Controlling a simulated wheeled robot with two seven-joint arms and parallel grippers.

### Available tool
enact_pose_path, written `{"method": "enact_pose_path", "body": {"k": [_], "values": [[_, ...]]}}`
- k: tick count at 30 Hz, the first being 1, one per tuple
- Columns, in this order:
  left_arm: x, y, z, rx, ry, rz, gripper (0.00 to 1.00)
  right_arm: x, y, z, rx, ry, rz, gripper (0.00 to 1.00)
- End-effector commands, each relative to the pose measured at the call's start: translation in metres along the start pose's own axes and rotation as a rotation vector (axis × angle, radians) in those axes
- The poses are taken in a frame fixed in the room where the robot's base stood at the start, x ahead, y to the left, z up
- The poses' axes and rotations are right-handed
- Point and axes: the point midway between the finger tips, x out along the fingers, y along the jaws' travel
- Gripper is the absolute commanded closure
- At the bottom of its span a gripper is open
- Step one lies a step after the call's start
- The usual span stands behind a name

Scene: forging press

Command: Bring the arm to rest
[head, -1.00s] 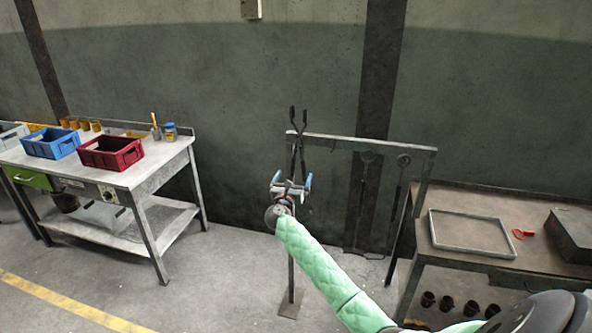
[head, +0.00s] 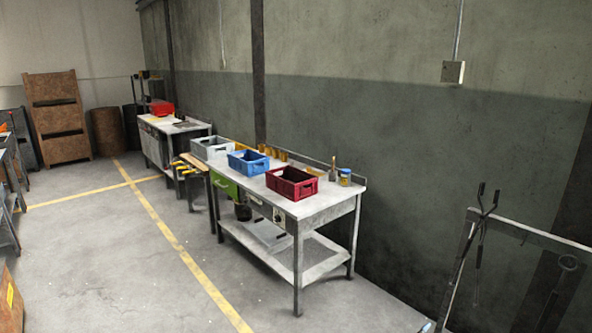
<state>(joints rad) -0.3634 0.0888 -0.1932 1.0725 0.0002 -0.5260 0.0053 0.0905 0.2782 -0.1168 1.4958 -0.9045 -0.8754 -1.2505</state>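Neither of my grippers is clearly in view in the head view. A small blue tip (head: 427,327) shows at the bottom edge, at the foot of the tongs; it looks like a fingertip of my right gripper, but too little shows to tell its state. The dark long-handled tongs (head: 481,208) stand tilted at the rack (head: 530,232) at the right. My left arm is out of the picture.
A metal workbench (head: 335,205) stands in the middle, with a red crate (head: 291,195), a blue crate (head: 250,172) and a grey crate (head: 210,155). Open floor with a yellow line (head: 190,262) lies left.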

Motion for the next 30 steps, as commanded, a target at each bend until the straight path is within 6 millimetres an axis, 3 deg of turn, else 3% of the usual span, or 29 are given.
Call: {"method": "enact_pose_path", "body": {"k": [1, 3, 8, 15, 23, 30], "values": [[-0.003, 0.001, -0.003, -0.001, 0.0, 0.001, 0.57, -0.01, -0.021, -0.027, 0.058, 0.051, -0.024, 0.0], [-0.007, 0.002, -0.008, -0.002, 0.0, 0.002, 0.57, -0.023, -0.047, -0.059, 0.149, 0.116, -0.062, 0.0], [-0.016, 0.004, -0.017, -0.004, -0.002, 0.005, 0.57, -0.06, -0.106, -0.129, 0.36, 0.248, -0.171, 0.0], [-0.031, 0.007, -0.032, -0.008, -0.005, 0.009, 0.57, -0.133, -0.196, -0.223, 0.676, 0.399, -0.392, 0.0], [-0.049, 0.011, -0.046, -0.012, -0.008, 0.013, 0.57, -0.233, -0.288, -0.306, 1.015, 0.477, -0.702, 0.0], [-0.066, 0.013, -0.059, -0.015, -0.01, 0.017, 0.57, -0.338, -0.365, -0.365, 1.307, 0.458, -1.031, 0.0]]}}
